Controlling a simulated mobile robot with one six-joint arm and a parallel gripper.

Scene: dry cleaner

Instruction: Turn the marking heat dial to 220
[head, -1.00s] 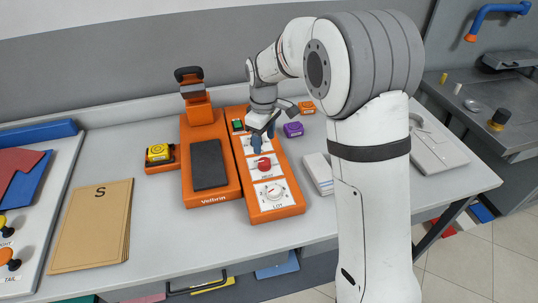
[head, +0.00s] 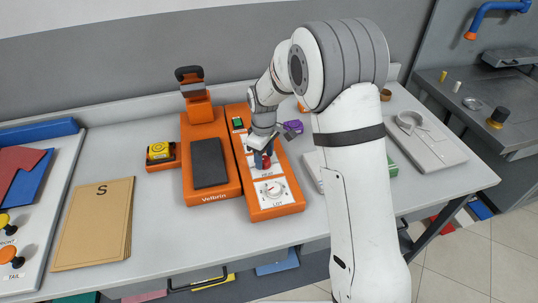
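An orange control box (head: 276,212) stands on the table beside the orange press marked Velbrin (head: 211,192). The box has a green switch (head: 238,123) at its far end, a red dial (head: 267,162) on the middle white plate, and a white dial (head: 272,189) on the near plate marked LOT. The far plate is mostly hidden by my arm. The scale figures are too small to read. My gripper (head: 262,157) points down at the red dial and partly covers it. I cannot tell whether its fingers touch or hold the dial.
A yellow item on an orange base (head: 159,152) is left of the press. A purple block (head: 293,127) lies right of the box, close to my gripper. A brown folder marked S (head: 95,222) lies at the left. Bare table (head: 155,210) lies between folder and press.

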